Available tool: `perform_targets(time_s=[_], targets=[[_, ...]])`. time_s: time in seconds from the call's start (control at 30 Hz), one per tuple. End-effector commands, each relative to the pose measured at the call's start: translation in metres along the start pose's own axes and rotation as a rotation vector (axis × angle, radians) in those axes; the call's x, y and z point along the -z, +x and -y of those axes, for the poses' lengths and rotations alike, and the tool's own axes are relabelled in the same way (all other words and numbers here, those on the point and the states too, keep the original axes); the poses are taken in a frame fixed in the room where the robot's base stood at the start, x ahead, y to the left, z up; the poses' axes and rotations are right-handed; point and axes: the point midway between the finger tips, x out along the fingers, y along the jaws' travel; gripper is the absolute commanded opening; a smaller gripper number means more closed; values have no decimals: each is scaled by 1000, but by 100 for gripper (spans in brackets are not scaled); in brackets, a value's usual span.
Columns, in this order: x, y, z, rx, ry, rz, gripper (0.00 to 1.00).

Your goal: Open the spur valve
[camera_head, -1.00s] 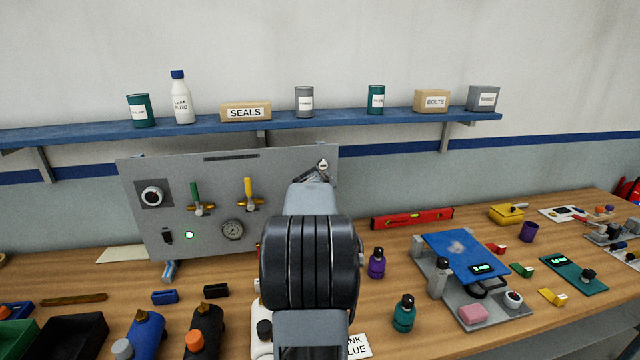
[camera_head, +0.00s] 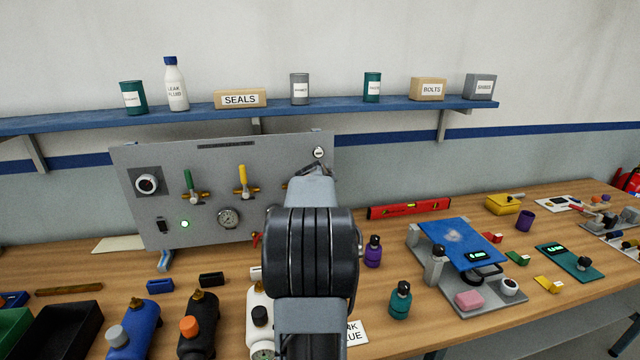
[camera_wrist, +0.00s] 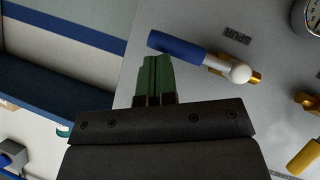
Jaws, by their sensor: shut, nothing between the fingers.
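The spur valve's blue lever (camera_wrist: 182,48) shows in the wrist view beside an upside-down SPUR label (camera_wrist: 237,36). The lever runs from upper left to a white ball and a brass fitting (camera_wrist: 256,78) on the grey panel. My gripper (camera_wrist: 155,62) is shut and empty, its green fingers just beside the lever's free end. I cannot tell whether they touch it. In the head view my arm hides the spur valve. The grey panel (camera_head: 212,160) there shows a green lever (camera_head: 188,181) and a yellow lever (camera_head: 243,177), both upright.
A blue shelf (camera_head: 270,112) with cans, a bottle and boxes runs above the panel. Several bottles, including a blue one (camera_head: 142,322), stand on the wooden bench in front. A red level (camera_head: 408,208) and a blue-topped device (camera_head: 455,245) lie to the right.

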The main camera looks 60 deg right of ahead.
Motion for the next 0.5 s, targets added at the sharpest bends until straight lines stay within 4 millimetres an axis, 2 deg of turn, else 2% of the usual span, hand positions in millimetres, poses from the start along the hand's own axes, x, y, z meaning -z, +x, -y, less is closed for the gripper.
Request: perform_targets(time_s=[0.33,0.5], targets=[[-2,0,0,1,0,7,0],[13,-12,-8,2,-1,3,0]])
